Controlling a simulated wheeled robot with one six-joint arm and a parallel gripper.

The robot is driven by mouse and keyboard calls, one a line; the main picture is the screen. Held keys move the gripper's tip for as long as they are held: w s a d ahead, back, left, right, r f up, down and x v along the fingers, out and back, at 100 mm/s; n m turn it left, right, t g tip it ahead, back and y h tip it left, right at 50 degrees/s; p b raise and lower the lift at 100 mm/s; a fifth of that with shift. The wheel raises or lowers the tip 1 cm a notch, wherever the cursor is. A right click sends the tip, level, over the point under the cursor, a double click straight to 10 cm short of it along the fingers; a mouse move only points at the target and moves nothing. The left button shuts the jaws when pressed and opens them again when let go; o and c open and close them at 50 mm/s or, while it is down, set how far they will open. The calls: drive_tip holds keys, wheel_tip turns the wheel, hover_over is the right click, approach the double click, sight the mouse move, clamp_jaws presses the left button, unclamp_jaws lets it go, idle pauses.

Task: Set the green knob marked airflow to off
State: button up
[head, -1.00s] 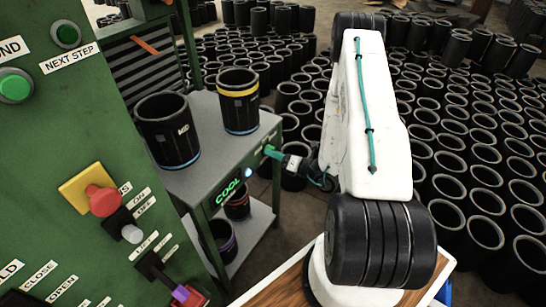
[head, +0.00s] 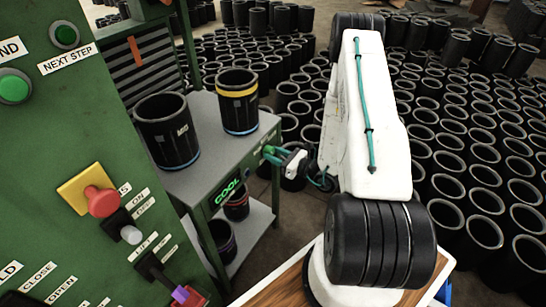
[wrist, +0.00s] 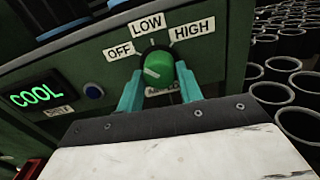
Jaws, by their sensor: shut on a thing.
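The green airflow knob (wrist: 159,70) sits on the front edge of the grey cart, below the OFF (wrist: 120,50), LOW (wrist: 148,25) and HIGH (wrist: 192,32) labels. In the wrist view a pale mark shows on the left part of its face, toward the OFF side. My gripper (wrist: 160,92) is shut on the knob, with one teal finger on each side. A small label under the knob is partly hidden. In the head view my gripper (head: 272,154) reaches the cart's front edge, and the knob is small there.
Two black sleeves (head: 167,130) (head: 238,102) stand on the cart (head: 207,170). A green control panel (head: 60,130) is at the left. Many sleeves crowd the floor at right.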

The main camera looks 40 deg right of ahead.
drive_tip(key=shift+a+n, duration=0.1)
drive_tip(key=shift+n, duration=0.3)
drive_tip(key=o, duration=1)
drive_tip(key=shift+s, duration=0.15)
drive_tip(key=shift+s+d, duration=0.3)
drive_tip(key=v, duration=0.7)
drive_tip(key=shift+a, duration=0.15)
